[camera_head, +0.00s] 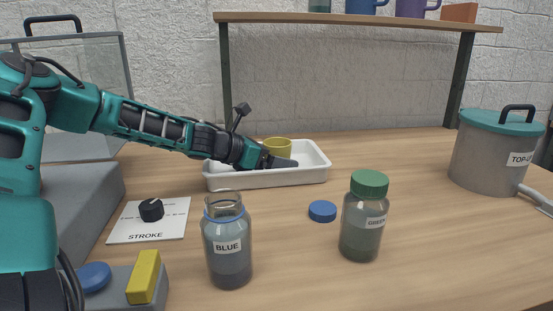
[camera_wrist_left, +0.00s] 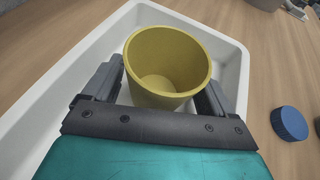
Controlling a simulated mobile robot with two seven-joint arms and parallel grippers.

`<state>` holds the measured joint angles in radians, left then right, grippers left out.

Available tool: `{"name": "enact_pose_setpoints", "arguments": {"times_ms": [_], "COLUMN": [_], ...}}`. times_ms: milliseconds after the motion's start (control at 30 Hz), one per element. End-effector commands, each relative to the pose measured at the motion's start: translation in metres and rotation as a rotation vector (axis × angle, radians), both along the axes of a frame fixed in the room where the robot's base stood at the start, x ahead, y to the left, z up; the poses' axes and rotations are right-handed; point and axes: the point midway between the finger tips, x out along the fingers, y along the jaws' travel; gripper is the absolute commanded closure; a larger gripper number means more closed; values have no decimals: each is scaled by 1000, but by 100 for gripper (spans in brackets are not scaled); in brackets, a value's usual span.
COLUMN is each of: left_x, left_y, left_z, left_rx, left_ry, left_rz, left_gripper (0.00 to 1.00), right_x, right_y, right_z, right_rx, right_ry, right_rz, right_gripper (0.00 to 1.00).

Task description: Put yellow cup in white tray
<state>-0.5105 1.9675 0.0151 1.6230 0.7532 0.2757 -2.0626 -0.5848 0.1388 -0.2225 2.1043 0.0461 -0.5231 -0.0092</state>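The yellow cup (camera_head: 277,146) is upright inside the white tray (camera_head: 300,178), towards its back; its open mouth faces the camera in the left wrist view (camera_wrist_left: 168,62). My left gripper (camera_head: 281,162) reaches into the tray at the cup. In the left wrist view its fingers (camera_wrist_left: 160,92) stand on either side of the cup, spread wide, with narrow gaps beside the cup's lower wall. The cup's base is partly hidden, so I cannot tell exactly how it touches the tray floor. My right gripper is not in view.
A blue-labelled open bottle (camera_head: 228,255), a blue cap (camera_head: 322,211) and a green-capped bottle (camera_head: 362,225) stand in front of the tray. A grey pot (camera_head: 487,160) is at right. A shelf (camera_head: 350,19) spans above.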

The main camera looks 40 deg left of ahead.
Motion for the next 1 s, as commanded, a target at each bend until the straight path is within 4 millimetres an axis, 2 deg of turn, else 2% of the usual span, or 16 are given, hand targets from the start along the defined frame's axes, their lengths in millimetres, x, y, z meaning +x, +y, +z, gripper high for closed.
{"name": "enact_pose_setpoints", "arguments": {"times_ms": [33,133,367,500,1000], "left_x": [0,0,0,0,-39], "left_y": [0,0,0,0,15], "left_z": [0,0,1,7,27], "left_rx": [0,0,1,1,1], "left_ry": [0,0,1,0,-3], "left_rz": [0,0,0,0,2], "left_gripper": [9,0,0,0,0], "right_x": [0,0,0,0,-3], "right_y": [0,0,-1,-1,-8], "right_z": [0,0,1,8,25], "right_rx": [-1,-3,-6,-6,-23], "right_ry": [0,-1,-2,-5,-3], "right_rz": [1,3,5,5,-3], "right_gripper": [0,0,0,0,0]}}
